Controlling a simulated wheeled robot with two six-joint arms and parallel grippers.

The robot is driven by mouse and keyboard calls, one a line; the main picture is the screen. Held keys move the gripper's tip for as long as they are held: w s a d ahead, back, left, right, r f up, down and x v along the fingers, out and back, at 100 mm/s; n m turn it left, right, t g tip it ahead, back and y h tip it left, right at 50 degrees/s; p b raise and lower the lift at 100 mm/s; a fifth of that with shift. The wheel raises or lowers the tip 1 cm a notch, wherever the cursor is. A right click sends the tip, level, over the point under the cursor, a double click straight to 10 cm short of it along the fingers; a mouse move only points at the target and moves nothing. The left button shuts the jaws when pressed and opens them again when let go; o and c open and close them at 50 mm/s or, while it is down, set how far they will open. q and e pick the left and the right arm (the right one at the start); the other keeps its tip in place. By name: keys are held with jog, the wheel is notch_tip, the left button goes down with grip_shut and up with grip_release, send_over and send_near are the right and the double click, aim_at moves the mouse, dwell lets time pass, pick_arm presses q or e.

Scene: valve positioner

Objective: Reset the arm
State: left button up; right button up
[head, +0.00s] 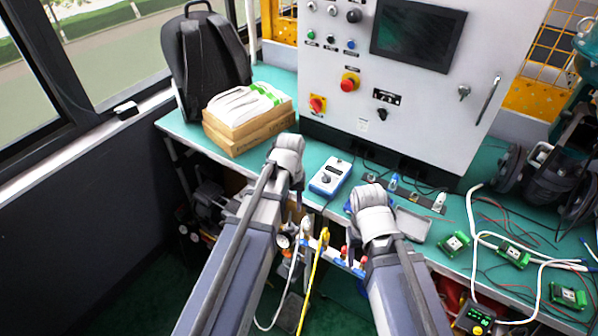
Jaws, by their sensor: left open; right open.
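My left gripper (289,158) is at the end of my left arm, above the front edge of the green workbench (467,215), in front of a cardboard box. My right gripper (369,207) is at the end of my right arm, above the bench's front edge, right of a blue-and-white handheld meter (331,177). Both grippers are open, with nothing visibly held. Their fingers are small and partly hidden by my own wrists. Both arms reach forward from the bottom of the view.
A white control cabinet (330,90) stands behind the grippers. A black backpack (205,65) and an open-looking cardboard box (250,132) with white-green contents are at left. Green circuit boards (513,253), loose wires and a dark machine (555,165) fill the right. Hoses and gauges (283,241) sit below the bench edge.

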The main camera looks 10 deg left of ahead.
pick_arm(q)
jog(key=s+d+r+m+p, duration=0.2)
jog(key=s+d, duration=0.3)
jog(key=s, duration=0.1)
jog(key=s+d+r+m+y+p, duration=0.1)
jog(key=s+d+r+m+p, duration=0.1)
jog(key=s+d, duration=0.3)
jog(key=shift+s+r+m, duration=0.3)
jog(key=shift+s+m, duration=0.5)
jog(key=shift+s, duration=0.25)
dwell(1.6)
jog(key=n+h+b, duration=0.1)
jog(key=n+b, duration=0.4)
jog(key=n, duration=0.1)
send_over(290, 217)
notch_tip(290, 217, down, 5)
jog(key=shift+s+d+f, duration=0.1)
jog(key=shift+a, duration=0.2)
notch_tip(290, 217, down, 8)
jog(key=b, duration=0.8)
